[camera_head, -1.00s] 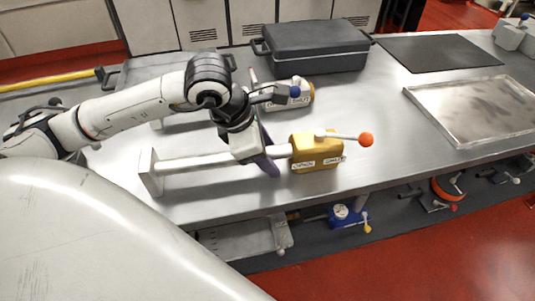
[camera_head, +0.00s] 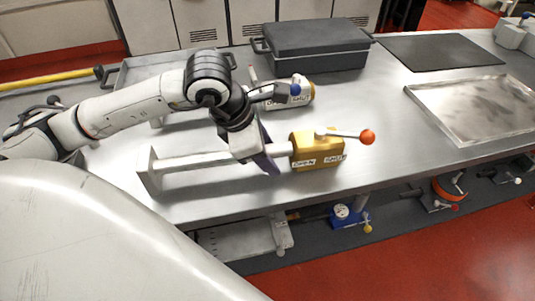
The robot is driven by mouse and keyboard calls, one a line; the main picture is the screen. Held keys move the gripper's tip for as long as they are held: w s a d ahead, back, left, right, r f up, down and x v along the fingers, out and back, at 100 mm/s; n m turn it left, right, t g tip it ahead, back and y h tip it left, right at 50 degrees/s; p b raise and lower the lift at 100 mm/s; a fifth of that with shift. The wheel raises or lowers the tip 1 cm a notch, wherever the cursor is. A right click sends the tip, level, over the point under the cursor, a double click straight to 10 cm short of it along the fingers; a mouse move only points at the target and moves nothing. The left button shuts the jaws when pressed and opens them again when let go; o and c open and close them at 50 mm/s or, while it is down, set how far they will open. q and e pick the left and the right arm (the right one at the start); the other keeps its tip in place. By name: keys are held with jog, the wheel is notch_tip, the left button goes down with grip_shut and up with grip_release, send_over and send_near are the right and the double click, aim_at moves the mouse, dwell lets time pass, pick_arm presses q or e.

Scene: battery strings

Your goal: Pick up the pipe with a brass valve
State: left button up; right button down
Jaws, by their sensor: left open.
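The pipe (camera_head: 199,162) with a brass valve (camera_head: 317,152) lies along the front of the steel table, its square end plate at the left. The valve has a lever with an orange ball (camera_head: 368,137) and labels on its front. My left gripper (camera_head: 268,163) is over the pipe just left of the valve, open, with a dark finger in front of the pipe. The far finger is hidden, and I cannot tell whether it touches the pipe. My right gripper is not in view.
A second valve (camera_head: 297,101) with a blue ball lies behind my gripper. A dark case (camera_head: 316,47), a black mat (camera_head: 440,51) and a steel tray (camera_head: 414,98) lie farther back and right. More valves, including a blue one (camera_head: 346,215), sit on the shelf below.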

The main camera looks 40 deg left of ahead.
pick_arm(q)
grip_shut()
jog(key=shift+w+r, duration=0.1)
jog(key=shift+r, duration=0.05)
